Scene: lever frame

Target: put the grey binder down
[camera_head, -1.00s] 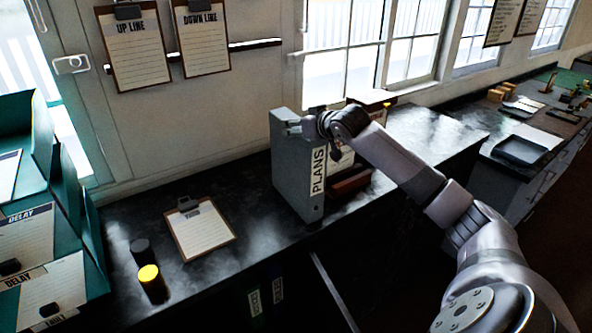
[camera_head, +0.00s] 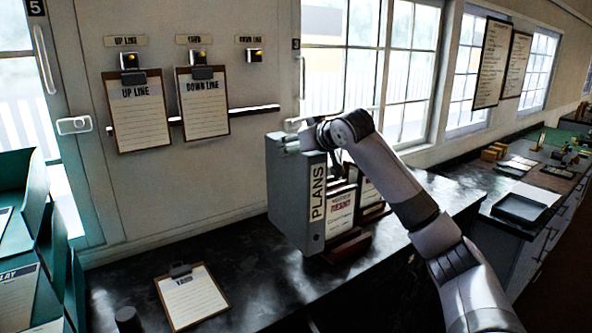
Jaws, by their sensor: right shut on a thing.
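The grey binder (camera_head: 288,196), with PLANS on its white spine label, is upright near the middle of the head view. My right gripper (camera_head: 306,138) is shut on its top edge, its arm coming in from the right. The fingertips are small and partly hidden at the binder's top. The binder appears to be held a little above the dark counter (camera_head: 245,262), in front of and left of a reddish-brown holder (camera_head: 347,246). The gap beneath it is hard to judge. My left gripper is not in view.
The holder bears cards (camera_head: 341,212) right beside the binder. A clipboard (camera_head: 192,297) lies on the counter at front left, by a dark cylinder (camera_head: 127,319). Teal racks (camera_head: 28,190) stand at left. Bare counter lies between clipboard and binder. Windows and wall are behind.

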